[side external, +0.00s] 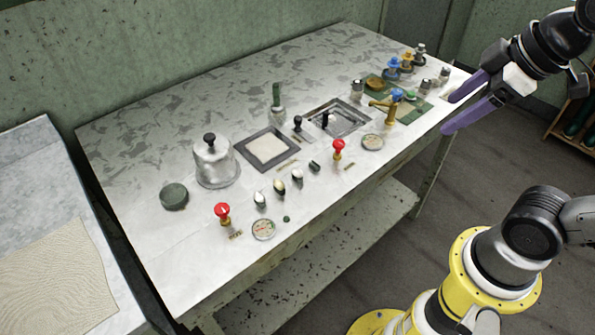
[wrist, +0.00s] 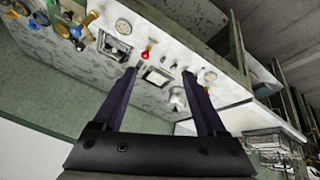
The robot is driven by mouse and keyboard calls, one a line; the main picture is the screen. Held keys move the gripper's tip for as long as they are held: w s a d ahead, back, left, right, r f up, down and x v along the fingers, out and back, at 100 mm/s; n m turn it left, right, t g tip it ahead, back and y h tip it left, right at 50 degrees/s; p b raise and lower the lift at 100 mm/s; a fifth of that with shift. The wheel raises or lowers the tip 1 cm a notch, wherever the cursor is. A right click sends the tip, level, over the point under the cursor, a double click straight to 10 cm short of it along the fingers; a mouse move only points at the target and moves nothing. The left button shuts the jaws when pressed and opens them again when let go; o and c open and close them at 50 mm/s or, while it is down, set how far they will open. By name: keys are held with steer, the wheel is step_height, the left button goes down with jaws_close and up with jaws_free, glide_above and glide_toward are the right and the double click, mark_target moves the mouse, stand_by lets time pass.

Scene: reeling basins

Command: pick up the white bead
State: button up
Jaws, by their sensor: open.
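No loose white bead can be told for certain. The nearest match is a row of small rounded pieces on the worktop in the side external view: a white one (side external: 297,174), a cream one (side external: 280,187) and a whitish one with a dark base (side external: 260,199). They are too small to tell beads from fixed knobs. My gripper (side external: 449,114) has two purple fingers spread apart with nothing between them. It is in the air by the worktop's right end, well away from that row. In the wrist view the open fingers (wrist: 158,72) frame part of the worktop.
Jars and coloured valves (side external: 392,68) crowd the right end. The back left is clear.

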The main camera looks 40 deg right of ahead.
steer(key=w+a+r+n, duration=0.1)
steer(key=w+r+n, duration=0.2)
steer(key=w+n, duration=0.15)
steer(key=n+g, duration=0.6)
steer(key=n, duration=0.2)
glide_above(297, 169)
step_height(297, 169, down, 21)
steer(key=shift+f, duration=3.2)
jaws_close()
